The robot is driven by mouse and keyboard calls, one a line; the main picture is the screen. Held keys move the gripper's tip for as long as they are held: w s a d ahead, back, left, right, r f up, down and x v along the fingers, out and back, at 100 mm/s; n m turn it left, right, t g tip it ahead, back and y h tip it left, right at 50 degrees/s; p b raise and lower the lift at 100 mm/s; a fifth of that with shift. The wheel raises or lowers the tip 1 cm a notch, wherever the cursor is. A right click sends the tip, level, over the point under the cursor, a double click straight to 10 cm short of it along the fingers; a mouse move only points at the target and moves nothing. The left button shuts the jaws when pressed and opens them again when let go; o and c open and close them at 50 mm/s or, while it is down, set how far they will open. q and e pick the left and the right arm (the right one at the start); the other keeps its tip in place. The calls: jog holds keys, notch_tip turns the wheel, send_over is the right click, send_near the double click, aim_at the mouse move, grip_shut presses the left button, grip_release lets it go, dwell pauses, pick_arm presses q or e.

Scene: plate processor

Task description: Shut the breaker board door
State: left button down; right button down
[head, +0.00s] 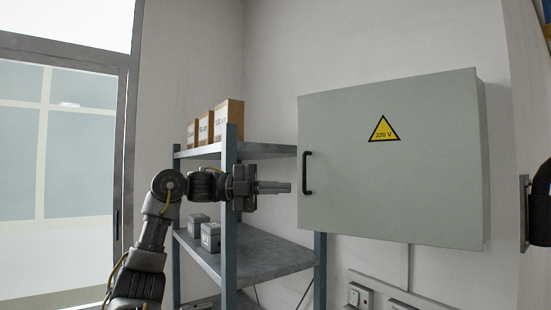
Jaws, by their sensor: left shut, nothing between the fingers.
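The breaker board (485,160) is a pale grey box on the wall at the right of the head view. Its door (390,190) has a yellow 220 V warning triangle (384,129) and a black upright handle (307,173) near its left edge. The door covers the front of the box and no inside shows. I cannot tell whether a small gap is left at its edge. My left gripper (288,187) is shut and empty, pointing right, just left of the door's edge and handle in the picture. Contact cannot be made out. My right gripper is not in view.
A metal shelf unit (265,257) stands behind my left arm, with cardboard boxes (228,121) on top and small grey blocks (210,237) lower down. Wall sockets (358,296) sit below the board. A dark rounded part (541,200) shows at the right edge.

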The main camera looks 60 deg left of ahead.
pick_arm(q)
jog(key=s+d+r, duration=0.5)
jog(key=d, duration=0.3)
jog(key=shift+s, duration=0.25)
